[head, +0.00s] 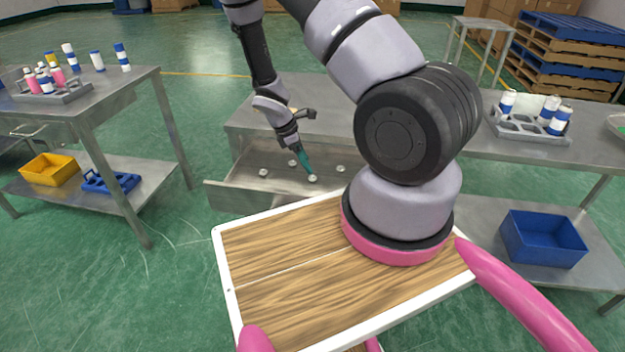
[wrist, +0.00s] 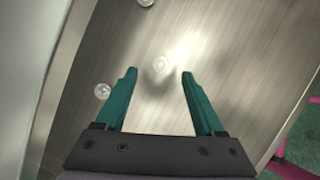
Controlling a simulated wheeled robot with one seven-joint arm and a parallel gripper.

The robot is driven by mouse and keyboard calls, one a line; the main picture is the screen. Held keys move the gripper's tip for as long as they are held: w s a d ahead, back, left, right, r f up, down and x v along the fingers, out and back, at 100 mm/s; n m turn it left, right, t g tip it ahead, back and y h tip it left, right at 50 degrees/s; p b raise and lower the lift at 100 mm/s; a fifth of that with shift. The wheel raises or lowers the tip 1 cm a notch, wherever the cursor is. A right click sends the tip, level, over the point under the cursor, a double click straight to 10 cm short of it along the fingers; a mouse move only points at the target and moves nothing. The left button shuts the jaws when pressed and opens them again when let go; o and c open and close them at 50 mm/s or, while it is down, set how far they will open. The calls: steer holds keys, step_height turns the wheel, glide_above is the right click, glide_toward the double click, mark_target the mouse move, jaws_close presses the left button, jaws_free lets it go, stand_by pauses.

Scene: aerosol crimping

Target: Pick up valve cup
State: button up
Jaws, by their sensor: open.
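Several small pale valve cups lie apart on the floor of an open metal drawer (head: 235,193). In the head view, one valve cup (head: 312,178) is right at the tip of my gripper (head: 307,168), and others lie to the left and right. In the wrist view, my gripper (wrist: 158,74) is open, with its teal fingers apart and nothing held. A valve cup (wrist: 160,64) shows between and just beyond the fingertips. A second cup (wrist: 102,91) is left of the left finger, and a third (wrist: 145,2) is at the top edge. The exact height above the drawer floor is unclear.
The drawer walls stand close around my gripper, below a metal table (head: 245,120). A grey rack (head: 525,130) with white and blue cans stands on the right tabletop. A blue bin (head: 543,240) sits on the lower shelf. Another table (head: 110,85) with cans is at left.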

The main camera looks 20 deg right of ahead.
mark_target(311, 176)
steer(key=shift+a+x, duration=0.15)
steer(key=shift+x, duration=1.2)
steer(key=shift+a+x, duration=0.2)
steer(key=shift+x, duration=1.1)
steer(key=shift+f, duration=0.15)
jaws_close()
